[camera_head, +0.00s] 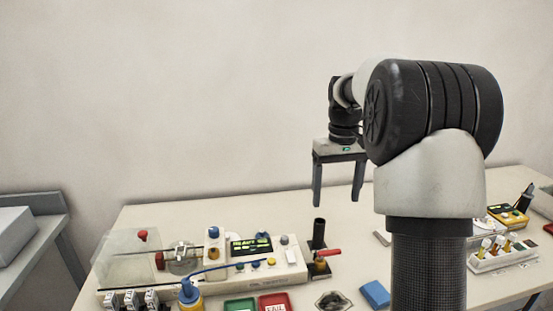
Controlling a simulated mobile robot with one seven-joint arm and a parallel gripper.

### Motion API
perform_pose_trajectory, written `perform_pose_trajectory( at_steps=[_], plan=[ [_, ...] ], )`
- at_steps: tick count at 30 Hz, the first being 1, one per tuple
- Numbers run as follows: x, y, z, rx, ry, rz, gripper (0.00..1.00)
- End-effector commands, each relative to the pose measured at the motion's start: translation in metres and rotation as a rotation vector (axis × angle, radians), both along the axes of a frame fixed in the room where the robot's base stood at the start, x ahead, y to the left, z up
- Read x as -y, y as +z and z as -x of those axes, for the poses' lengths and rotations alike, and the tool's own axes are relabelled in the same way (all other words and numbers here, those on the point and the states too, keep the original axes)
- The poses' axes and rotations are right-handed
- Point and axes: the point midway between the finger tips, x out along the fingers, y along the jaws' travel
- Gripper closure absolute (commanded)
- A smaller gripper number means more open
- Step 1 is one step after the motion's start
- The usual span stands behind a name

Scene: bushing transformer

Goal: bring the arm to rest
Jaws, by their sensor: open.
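My gripper (337,190) hangs pointing down above the table (180,215), near its back edge. Its two fingers are apart with nothing between them. My arm rises from the lower right, bends at a large dark joint and reaches back to the gripper. The fingertips are above the table items and appear clear of them. My arm hides part of the table to the right.
A test machine (215,262) with a lit display and clear cover stands left of the gripper. A black upright tube (319,232) stands below it. A green tray (240,305), red tray (274,302) and blue block (376,293) lie in front. A vial rack (502,258) is at right.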

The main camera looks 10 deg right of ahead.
Motion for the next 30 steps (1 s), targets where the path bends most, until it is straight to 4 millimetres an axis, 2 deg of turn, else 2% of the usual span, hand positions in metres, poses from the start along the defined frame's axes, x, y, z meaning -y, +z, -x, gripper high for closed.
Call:
perform_pose_trajectory(
  at_steps=[2, 5, 9, 14, 18, 21, 25, 30],
  plan=[
    [-0.006, 0.011, 0.006, 0.016, 0.002, 0.005, 0.27],
    [-0.022, 0.036, 0.026, 0.056, 0.005, 0.016, 0.27],
    [-0.055, 0.077, 0.075, 0.147, 0.004, 0.033, 0.27],
    [-0.089, 0.102, 0.143, 0.261, 0.000, 0.039, 0.27],
    [-0.110, 0.103, 0.200, 0.358, -0.003, 0.030, 0.27],
    [-0.120, 0.096, 0.233, 0.416, -0.006, 0.018, 0.27],
    [-0.128, 0.084, 0.260, 0.466, -0.009, 0.004, 0.27],
    [-0.131, 0.075, 0.272, 0.490, -0.013, -0.004, 0.27]
  ],
)
